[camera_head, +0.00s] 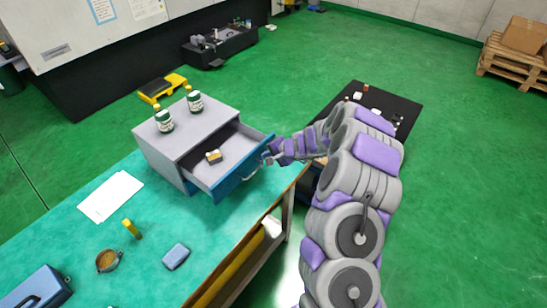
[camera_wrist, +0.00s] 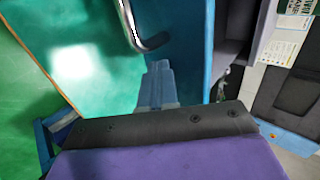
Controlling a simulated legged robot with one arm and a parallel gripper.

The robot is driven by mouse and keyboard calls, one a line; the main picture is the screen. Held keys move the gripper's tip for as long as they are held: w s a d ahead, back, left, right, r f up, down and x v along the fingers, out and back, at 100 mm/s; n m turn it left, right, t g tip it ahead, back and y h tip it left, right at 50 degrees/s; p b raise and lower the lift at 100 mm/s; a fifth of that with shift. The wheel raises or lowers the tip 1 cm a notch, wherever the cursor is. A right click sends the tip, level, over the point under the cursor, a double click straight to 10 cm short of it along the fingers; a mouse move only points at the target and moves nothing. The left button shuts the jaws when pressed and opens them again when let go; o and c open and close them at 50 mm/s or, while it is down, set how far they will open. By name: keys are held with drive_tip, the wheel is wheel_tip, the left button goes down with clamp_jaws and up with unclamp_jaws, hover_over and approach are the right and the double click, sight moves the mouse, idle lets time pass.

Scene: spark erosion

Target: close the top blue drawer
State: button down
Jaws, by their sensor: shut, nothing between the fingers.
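The top blue drawer (camera_head: 241,170) is pulled out of a grey cabinet (camera_head: 182,133) on the teal table. A small yellow and white block (camera_head: 213,156) lies in it. My gripper (camera_head: 268,157) is at the drawer's blue front, beside its metal handle. In the wrist view the blue drawer front (camera_wrist: 180,45) and the silver handle (camera_wrist: 130,25) are close ahead. My gripper's fingertip (camera_wrist: 158,75) shows against the blue front; I cannot tell if it touches. The gripper is shut and empty.
Two green-and-white jars (camera_head: 195,102) stand on the cabinet. White paper (camera_head: 111,197), a brown cup (camera_head: 107,261), a yellow item (camera_head: 131,229) and a blue-grey case (camera_head: 175,256) lie on the table (camera_head: 150,205). A black surface with small items (camera_head: 400,97) is behind my arm.

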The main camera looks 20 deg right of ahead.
sight(236, 144)
drive_tip(key=w+a+p, duration=0.1)
drive_tip(key=w+a, duration=0.2)
drive_tip(key=w, duration=0.1)
drive_tip(key=w+a+p, duration=0.1)
drive_tip(key=w+a, duration=0.2)
drive_tip(key=w, duration=0.1)
drive_tip(key=w+a+p, duration=0.2)
drive_tip(key=w+a, duration=0.1)
drive_tip(key=w, duration=0.2)
drive_tip(key=shift+a, duration=0.25)
drive_tip(key=shift+w+a, duration=0.15)
drive_tip(key=shift+w, duration=0.05)
drive_tip(key=shift+w+r, duration=0.1)
drive_tip(key=shift+r, duration=0.05)
drive_tip(key=shift+a+r, duration=0.1)
